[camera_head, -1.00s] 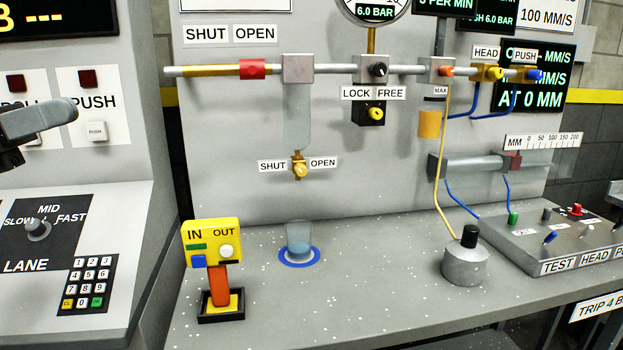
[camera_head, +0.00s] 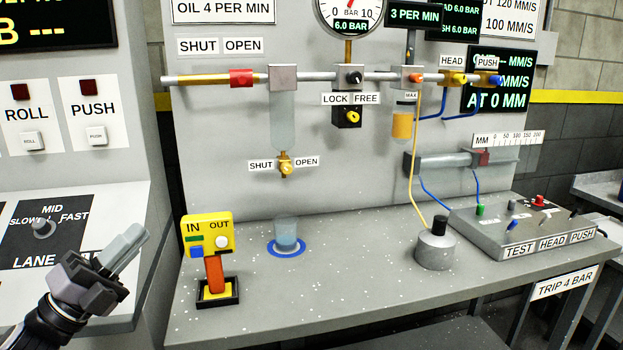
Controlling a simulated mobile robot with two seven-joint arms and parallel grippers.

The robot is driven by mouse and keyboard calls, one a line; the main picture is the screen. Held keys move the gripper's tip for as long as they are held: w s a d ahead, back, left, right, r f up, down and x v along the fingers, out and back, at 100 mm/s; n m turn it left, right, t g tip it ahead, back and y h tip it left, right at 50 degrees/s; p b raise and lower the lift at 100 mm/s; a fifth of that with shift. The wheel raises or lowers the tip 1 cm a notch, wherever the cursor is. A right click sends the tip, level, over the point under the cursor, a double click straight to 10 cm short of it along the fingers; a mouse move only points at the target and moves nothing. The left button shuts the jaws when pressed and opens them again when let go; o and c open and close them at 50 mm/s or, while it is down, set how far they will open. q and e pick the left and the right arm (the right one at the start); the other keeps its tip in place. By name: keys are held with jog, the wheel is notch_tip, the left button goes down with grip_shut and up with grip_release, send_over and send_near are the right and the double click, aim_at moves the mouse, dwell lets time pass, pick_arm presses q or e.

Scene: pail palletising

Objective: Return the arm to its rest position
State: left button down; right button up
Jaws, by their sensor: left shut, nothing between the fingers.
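My left gripper (camera_head: 128,247) is at the lower left of the head view, in front of the grey lane console (camera_head: 75,205). Its two grey fingers are together with nothing between them, and they point up and to the right. The gripper hides the console's keypad. It is apart from the yellow IN/OUT box (camera_head: 208,233) to its right. My right gripper is not in view.
A grey bench (camera_head: 350,285) holds a clear cup (camera_head: 286,233) on a blue ring, a grey round pot (camera_head: 435,250) and a switch box (camera_head: 520,228). Pipes with valves (camera_head: 241,78) run along the panel behind. The bench's front middle is clear.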

pick_arm(q)
jog(key=s+d+f+n+t+y+p, duration=0.1)
jog(key=s+f+n+y, duration=0.1)
jog(key=f+n+y, duration=0.6)
jog(key=s+d+f+n+y, duration=0.15)
jog(key=f+n+y, duration=0.25)
jog(key=f+n, duration=0.65)
jog(key=s+d+f+n+g+y, duration=0.1)
jog(key=s+f+n+g, duration=0.3)
jog(key=s+f, duration=0.5)
jog(key=s+d+f+n+g+y+p, duration=0.1)
jog(key=s+d+f+n+g, duration=0.2)
jog(key=s+f, duration=0.6)
jog(key=shift+s+d+f+n+g+y+p, duration=0.2)
jog(key=shift+d+f+n+g+y+p, duration=0.1)
jog(key=shift+f+n+g+y, duration=0.15)
jog(key=shift+r, duration=0.1)
